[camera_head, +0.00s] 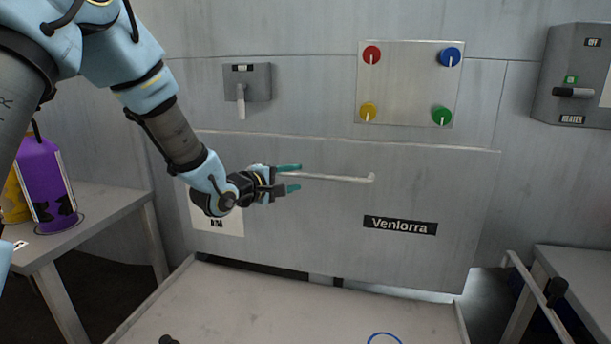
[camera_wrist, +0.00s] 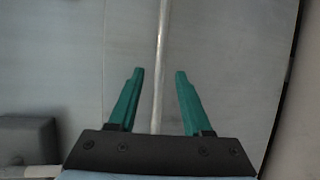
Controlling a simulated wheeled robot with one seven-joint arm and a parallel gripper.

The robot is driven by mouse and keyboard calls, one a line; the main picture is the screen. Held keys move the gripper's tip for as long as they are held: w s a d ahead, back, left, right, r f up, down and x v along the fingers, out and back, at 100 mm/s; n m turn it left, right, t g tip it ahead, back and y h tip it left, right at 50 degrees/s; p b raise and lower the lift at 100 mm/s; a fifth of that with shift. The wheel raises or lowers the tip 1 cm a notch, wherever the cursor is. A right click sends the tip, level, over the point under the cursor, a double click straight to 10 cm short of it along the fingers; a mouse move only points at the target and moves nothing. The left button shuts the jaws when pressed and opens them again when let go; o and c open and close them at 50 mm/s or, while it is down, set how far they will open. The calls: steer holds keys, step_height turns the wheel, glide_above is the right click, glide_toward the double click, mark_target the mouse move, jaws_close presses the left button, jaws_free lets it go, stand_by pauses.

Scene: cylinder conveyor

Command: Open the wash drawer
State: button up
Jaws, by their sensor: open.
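The wash drawer (camera_head: 330,230) is a grey metal front with a dark "Venlorra" label (camera_head: 400,225). Its long thin bar handle (camera_head: 340,178) runs roughly level across the upper part of the front. My gripper (camera_head: 290,178), with two teal fingers, is open at the left part of the handle, one finger above it and one below in the head view. In the wrist view the handle (camera_wrist: 161,60) passes between the open fingertips (camera_wrist: 159,72). I cannot tell whether either finger touches it. The handle's left end is hidden behind my gripper.
Above the drawer are a lever box (camera_head: 256,82) and a panel (camera_head: 410,85) with coloured knobs. A heater box (camera_head: 580,75) hangs at right. A side table (camera_head: 95,210) holds a purple cylinder (camera_head: 47,180). A pale tray surface (camera_head: 280,305) lies below the drawer.

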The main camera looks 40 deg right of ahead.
mark_target(304, 175)
steer(key=x, duration=0.5)
steer(key=shift+d+f+p, duration=0.1)
steer(key=shift+d+p, duration=0.2)
steer(key=shift+p, duration=0.05)
steer(key=shift+c, duration=0.3)
jaws_close()
stand_by(0.8)
